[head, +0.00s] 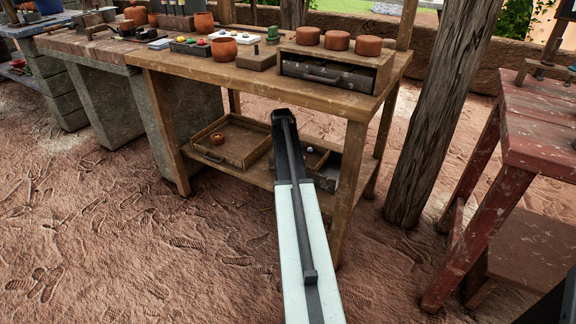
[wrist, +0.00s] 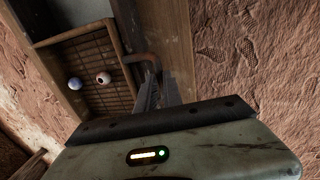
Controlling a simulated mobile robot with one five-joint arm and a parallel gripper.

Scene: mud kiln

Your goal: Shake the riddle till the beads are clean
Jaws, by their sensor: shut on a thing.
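The riddle (wrist: 118,97) is a shallow wooden frame with a slatted or meshed bottom, at the upper left of the wrist view. A blue bead (wrist: 75,84) and a pale pinkish bead with a dark hole (wrist: 103,78) lie apart in it. My gripper (wrist: 152,88) is shut on the riddle's curved handle (wrist: 141,59) at its right side. In the head view my arm hides the gripper and much of what lies behind it on the lower shelf. I cannot tell how clean the beads are.
The wooden bench (head: 240,83) stands ahead, with clay pots and a drawer unit (head: 325,75) on top. A wooden tray (head: 250,153) with a round orange thing sits on the lower shelf. A post (head: 440,100) and red table (head: 535,130) stand right. Earth floor is open in front.

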